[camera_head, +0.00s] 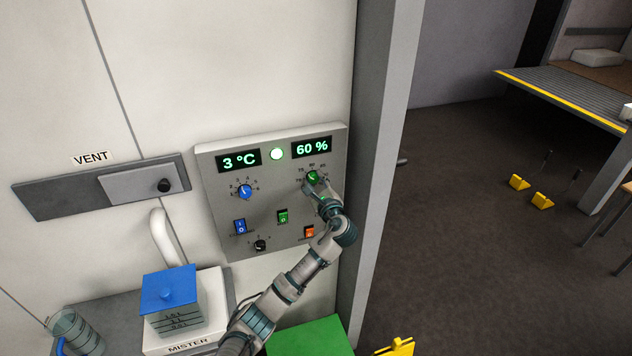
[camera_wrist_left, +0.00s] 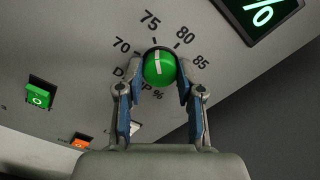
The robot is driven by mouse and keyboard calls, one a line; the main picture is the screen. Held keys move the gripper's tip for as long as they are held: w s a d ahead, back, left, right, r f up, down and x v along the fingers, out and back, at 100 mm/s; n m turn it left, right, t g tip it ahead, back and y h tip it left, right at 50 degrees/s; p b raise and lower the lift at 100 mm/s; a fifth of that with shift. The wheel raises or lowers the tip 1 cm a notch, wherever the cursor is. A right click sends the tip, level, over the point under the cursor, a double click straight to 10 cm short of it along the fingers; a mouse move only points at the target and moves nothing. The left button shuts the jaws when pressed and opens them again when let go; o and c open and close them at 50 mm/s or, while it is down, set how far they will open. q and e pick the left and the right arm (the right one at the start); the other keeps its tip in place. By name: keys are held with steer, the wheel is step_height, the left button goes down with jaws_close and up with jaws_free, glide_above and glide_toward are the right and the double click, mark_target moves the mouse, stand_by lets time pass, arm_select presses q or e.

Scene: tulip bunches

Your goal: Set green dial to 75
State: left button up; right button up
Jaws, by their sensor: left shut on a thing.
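The green dial (camera_head: 312,176) sits at the upper right of the grey control panel (camera_head: 215,190), under a display reading 60 % (camera_head: 311,147). My left gripper (camera_head: 316,184) is shut on the dial, with a finger on each side. In the left wrist view the green dial (camera_wrist_left: 158,68) shows between the fingers. Its white line points up, close to the 75 mark. The marks 70, 75, 80 and 85 are readable around it; the lettering below is partly covered by the fingers. My right gripper is not in view.
A blue dial (camera_head: 245,192), a black knob (camera_head: 260,245), and blue (camera_head: 240,227), green (camera_head: 283,216) and orange (camera_head: 309,232) switches share the panel. A second display reads 3 °C (camera_head: 239,160). A grey post (camera_head: 375,150) stands right of the panel; a blue-lidded container (camera_head: 172,300) is below left.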

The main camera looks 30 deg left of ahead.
arm_select(q)
steer(key=shift+f, duration=0.15)
stand_by(0.4)
steer(key=o, duration=1.2)
steer(key=shift+c, duration=0.2)
steer(key=v, duration=1.2)
steer(key=shift+w, duration=0.1)
